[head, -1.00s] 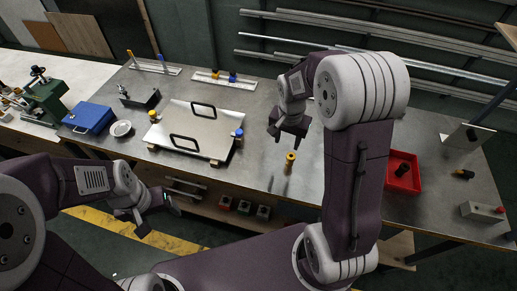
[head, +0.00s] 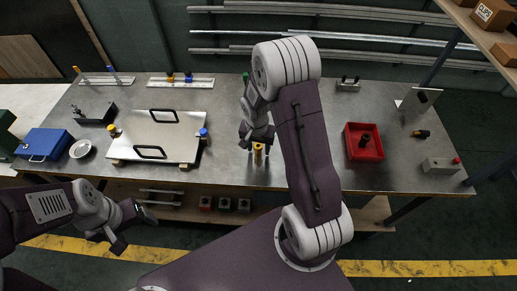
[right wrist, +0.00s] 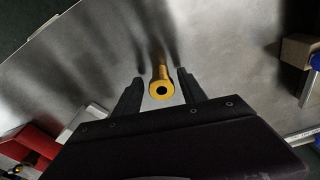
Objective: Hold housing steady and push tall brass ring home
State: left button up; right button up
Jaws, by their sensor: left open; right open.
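A tall brass piece (head: 258,154) stands upright near the front edge of the metal bench. My left gripper (head: 132,222) is open and empty, in front of the bench at lower left, away from the brass piece.
A silver plate with two black handles (head: 155,136) lies left of the brass piece. A red tray (head: 351,151) holding a dark part stands to the right. A blue box (head: 45,144) and white dish (head: 81,149) are at far left. The bench around the brass piece is clear.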

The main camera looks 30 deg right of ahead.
aim_at(258, 144)
jog(key=shift+w+f, duration=0.15)
jog(key=shift+f, duration=0.1)
grip_shut()
jog(key=shift+r, duration=0.55)
notch_tip(258, 144, up, 3)
jog(key=shift+f, duration=0.1)
jog(key=s+d+r, duration=0.4)
jog(key=d+r, duration=0.3)
jog(key=d, duration=0.3)
jog(key=shift+s+d+r, duration=0.15)
jog(key=shift+s+d, duration=0.15)
jog(key=shift+s, duration=0.1)
